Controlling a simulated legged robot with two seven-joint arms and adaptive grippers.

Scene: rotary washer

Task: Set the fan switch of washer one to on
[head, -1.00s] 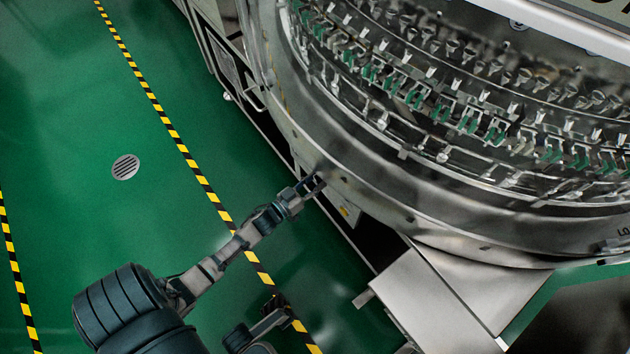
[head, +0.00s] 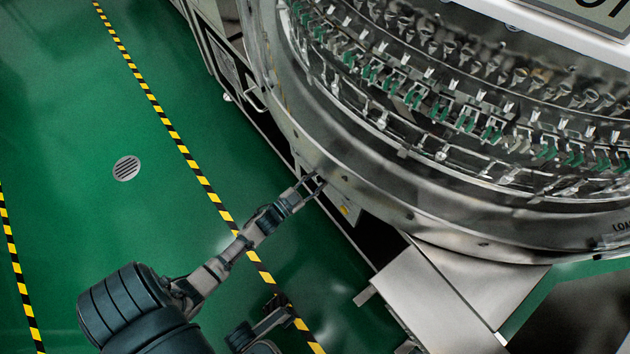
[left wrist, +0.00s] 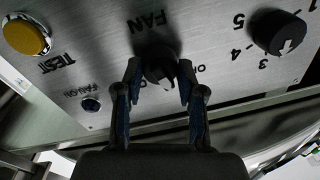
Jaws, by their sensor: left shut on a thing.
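In the left wrist view the fan switch (left wrist: 155,52) is a dark round knob on a grey metal panel, under the upside-down word FAN. My left gripper (left wrist: 160,80) has one finger on each side of the knob and is shut on it. A small light mark shows on the knob between the fingers; I cannot tell for sure which setting it points to. In the head view my left gripper (head: 313,187) is at the lower left rim of the washer (head: 370,195), and the switch is hidden there.
The panel also has a yellow TEST button (left wrist: 27,37), a small FAN ON lamp (left wrist: 91,104) and a numbered black dial (left wrist: 278,32). A steel box (head: 440,300) stands below the washer. Green floor with striped tape (head: 175,135) is clear to the left.

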